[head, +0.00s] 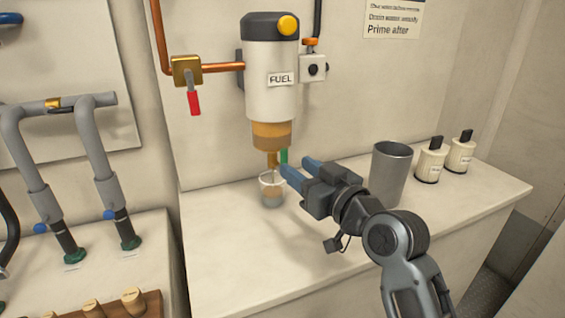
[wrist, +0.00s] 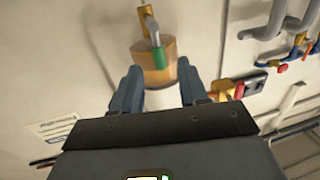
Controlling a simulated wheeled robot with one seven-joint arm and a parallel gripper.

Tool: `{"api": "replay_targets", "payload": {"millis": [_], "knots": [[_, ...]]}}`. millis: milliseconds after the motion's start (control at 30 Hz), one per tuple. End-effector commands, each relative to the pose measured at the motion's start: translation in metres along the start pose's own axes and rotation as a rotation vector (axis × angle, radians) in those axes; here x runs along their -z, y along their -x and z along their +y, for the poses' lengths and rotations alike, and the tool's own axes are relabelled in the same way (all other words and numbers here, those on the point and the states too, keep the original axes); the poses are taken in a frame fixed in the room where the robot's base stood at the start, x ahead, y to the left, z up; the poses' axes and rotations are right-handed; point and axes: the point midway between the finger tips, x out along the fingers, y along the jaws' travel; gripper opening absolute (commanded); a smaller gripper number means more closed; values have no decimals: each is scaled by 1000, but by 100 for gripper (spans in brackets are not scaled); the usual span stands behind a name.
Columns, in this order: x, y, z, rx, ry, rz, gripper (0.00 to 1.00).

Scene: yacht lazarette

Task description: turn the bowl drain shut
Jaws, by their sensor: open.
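The amber bowl (head: 272,135) is the lower end of the white fuel filter marked FUEL (head: 271,85) on the wall. A brass drain (head: 272,160) sticks out under it, with a green-tipped handle (head: 284,156) on its right. In the wrist view the brass drain (wrist: 145,18) has a grey stem ending in a green grip (wrist: 158,60) in front of the bowl (wrist: 172,68). My gripper (head: 297,167) is open, just right of the drain. In the wrist view its fingers (wrist: 159,85) stand apart, with the green grip roughly between them but apparently touching neither.
A clear cup (head: 271,190) stands on the counter under the drain, close to my fingers. A grey metal cup (head: 391,175) and two small bottles (head: 431,160) stand to the right. A red-handled valve (head: 193,102) sits on the copper pipe at left. The front counter is clear.

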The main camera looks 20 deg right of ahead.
Motion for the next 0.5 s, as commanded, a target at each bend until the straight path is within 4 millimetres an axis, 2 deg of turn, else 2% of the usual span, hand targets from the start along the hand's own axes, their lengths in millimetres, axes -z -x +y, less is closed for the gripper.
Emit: {"api": "replay_targets", "payload": {"millis": [100, 233, 500], "knots": [[2, -20, -1, 2, 0, 0, 43], [1, -35, 0, 1, -1, 0, 43], [0, -47, 0, -1, 0, 0, 43]]}}
